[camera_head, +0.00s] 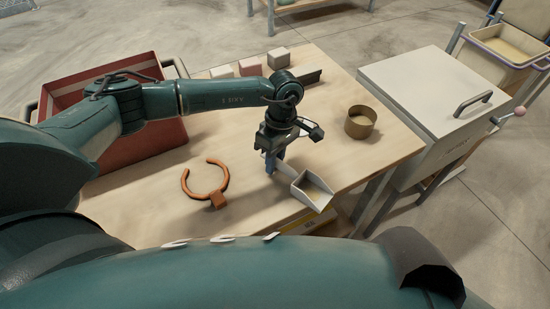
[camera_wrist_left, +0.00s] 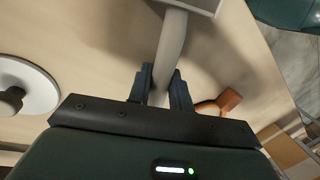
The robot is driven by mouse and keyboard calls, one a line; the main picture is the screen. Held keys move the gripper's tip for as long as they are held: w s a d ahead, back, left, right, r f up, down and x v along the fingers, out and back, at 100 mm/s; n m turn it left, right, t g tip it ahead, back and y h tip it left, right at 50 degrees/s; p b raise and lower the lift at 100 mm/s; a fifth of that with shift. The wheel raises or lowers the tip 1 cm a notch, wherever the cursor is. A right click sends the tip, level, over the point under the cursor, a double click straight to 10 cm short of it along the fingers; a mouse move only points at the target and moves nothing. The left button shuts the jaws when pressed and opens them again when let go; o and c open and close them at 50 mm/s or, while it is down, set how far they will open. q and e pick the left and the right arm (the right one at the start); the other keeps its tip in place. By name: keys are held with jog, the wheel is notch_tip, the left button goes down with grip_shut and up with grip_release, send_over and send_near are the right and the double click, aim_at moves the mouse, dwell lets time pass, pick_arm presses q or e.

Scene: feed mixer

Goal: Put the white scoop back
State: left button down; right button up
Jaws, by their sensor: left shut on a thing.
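The white scoop (camera_head: 312,190) has a square open pan and a straight pale handle. My left gripper (camera_head: 272,160) is shut on the scoop's handle, over the front right part of the wooden table (camera_head: 150,205). In the left wrist view the handle (camera_wrist_left: 172,45) runs between the two dark fingers of the left gripper (camera_wrist_left: 160,88), with the pan at the top edge. The pan is at the table's front edge in the head view. I cannot tell whether the scoop touches the table. My right gripper is not in view.
An orange open ring (camera_head: 188,180) lies left of the scoop. A tan cup (camera_head: 360,122) stands right of my gripper. Blocks (camera_head: 250,66) line the back; a red crate (camera_head: 150,142) is left. A lidded white bin (camera_head: 430,85) stands right. The wrist view shows a white disc (camera_wrist_left: 38,88).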

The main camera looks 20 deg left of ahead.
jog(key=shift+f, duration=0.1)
pick_arm(q)
jog(key=shift+f+b, duration=0.2)
jog(key=shift+b, duration=0.1)
jog(key=c, duration=1.3)
grip_release()
jog(key=shift+r, duration=0.1)
jog(key=shift+o, duration=0.2)
jog(key=shift+r+p, duration=0.15)
jog(key=shift+p, duration=0.15)
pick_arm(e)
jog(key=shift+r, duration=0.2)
pick_arm(q)
jog(key=b+v, duration=0.2)
jog(key=v, duration=1)
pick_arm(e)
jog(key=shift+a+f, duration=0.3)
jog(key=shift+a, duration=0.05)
